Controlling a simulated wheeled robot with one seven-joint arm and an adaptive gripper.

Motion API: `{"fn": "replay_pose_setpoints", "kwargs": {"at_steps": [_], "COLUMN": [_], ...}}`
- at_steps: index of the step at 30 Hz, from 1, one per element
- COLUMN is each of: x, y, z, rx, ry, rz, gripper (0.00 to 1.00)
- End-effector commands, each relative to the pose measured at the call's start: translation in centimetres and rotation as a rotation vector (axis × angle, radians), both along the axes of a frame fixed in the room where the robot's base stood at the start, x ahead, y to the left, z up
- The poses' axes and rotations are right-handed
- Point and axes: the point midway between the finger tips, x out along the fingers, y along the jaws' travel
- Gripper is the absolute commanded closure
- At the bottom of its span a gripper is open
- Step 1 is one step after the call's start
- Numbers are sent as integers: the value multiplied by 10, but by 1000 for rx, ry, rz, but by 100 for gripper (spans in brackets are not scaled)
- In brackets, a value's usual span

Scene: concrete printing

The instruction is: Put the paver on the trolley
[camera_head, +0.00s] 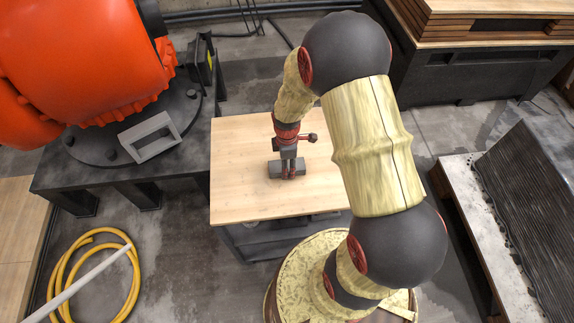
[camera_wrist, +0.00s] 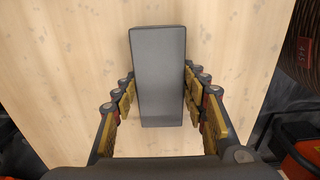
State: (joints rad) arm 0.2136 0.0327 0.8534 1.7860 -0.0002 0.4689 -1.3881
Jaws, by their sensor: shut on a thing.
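The paver (camera_head: 274,169) is a dark grey rectangular block over the pale wooden top of the trolley (camera_head: 239,192). In the wrist view the paver (camera_wrist: 158,75) stands between the two fingers of my gripper (camera_wrist: 158,108), with the wooden top (camera_wrist: 70,60) behind it. My gripper (camera_head: 288,172) points down over the middle of the trolley top and is shut on the paver, fingers on both long sides. I cannot tell whether the paver touches the wood or hangs just above it. My arm hides the right part of the trolley top.
A large orange machine (camera_head: 75,60) on a dark base stands at the left. A yellow hose coil (camera_head: 65,285) lies on the floor at lower left. Stacked boards (camera_head: 490,25) stand at upper right, and a dark ribbed block (camera_head: 535,200) is at the right. Wood around the paver is clear.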

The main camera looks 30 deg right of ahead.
Motion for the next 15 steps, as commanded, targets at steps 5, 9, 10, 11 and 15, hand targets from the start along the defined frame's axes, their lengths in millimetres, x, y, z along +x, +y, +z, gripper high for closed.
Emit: {"fn": "replay_pose_setpoints", "kwargs": {"at_steps": [5, 9, 10, 11, 15], "x": [0, 0, 0, 0, 0], "y": [0, 0, 0, 0, 0], "z": [-1, -1, -1, -1, -1], "rx": [0, 0, 0, 0, 0], "ry": [1, 1, 1, 1, 1], "rz": [0, 0, 0, 0, 0], "gripper": [49, 41, 40, 38, 38]}}
